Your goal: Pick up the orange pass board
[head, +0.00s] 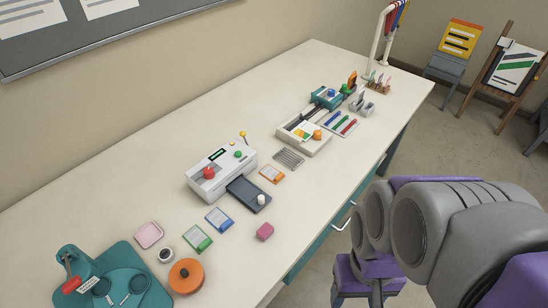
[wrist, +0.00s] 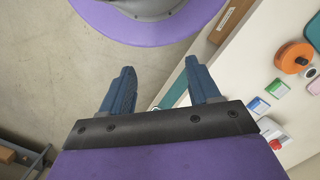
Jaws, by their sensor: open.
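The orange pass board (head: 271,174) is a small flat board with an orange edge and a pale sheet on it. It lies on the white bench in the head view, right of the laminator's dark tray. I cannot make it out in the wrist view. My gripper (wrist: 161,84) is open and empty in the wrist view, its two blue fingers apart above the floor beside the bench. It touches nothing there. In the head view, my purple and grey arm fills the lower right, off the bench's front side, and the fingers do not show.
The white laminator (head: 205,170) stands behind, a grey rack (head: 289,158) just beyond the orange board. Open floor lies in front.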

